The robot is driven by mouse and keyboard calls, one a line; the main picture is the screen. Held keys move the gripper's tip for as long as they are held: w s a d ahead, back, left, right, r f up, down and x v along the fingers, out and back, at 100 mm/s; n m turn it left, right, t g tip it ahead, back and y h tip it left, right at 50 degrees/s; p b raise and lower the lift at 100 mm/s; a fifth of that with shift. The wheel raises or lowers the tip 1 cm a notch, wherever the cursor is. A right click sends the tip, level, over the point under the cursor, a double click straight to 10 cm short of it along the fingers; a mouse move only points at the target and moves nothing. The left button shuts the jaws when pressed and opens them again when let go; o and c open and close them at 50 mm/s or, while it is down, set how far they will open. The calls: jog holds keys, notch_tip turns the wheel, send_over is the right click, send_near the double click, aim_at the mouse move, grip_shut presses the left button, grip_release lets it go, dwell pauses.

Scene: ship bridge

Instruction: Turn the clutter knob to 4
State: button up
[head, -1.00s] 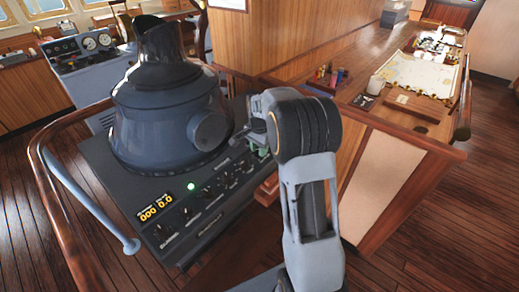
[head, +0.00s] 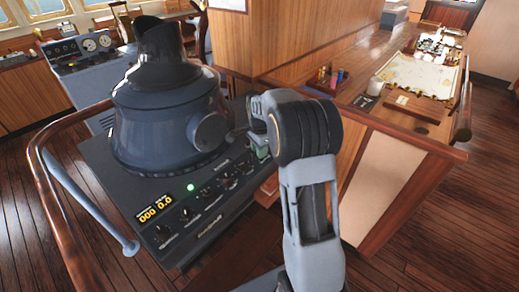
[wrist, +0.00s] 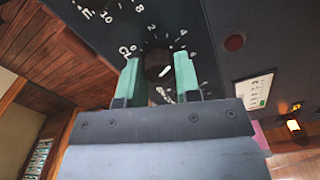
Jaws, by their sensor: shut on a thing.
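The clutter knob (wrist: 158,64) is a dark round knob with a white pointer mark, on a dark panel with white numbers around it. Letters starting "CL" show beside it. The pointer mark slants toward the lower left and upper right of the wrist view; I cannot tell which number it reads. My gripper (wrist: 158,76) has its two green fingers on either side of the knob and is shut on it. In the head view my gripper (head: 262,148) is at the right end of the radar console's (head: 110,205) knob row, and it hides the clutter knob there.
Several other knobs (head: 185,214), a green light (head: 190,188) and a yellow display (head: 155,208) are on the console. The radar hood (head: 165,110) rises behind the panel. A chart table (head: 390,102) stands to the right, and a wooden rail (head: 62,225) runs along the left.

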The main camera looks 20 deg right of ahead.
jog(key=o, duration=0.9)
jog(key=shift+r, duration=0.15)
notch_tip(320, 180, up, 14)
jog(key=shift+f+b, duration=0.2)
jog(key=shift+b, duration=0.2)
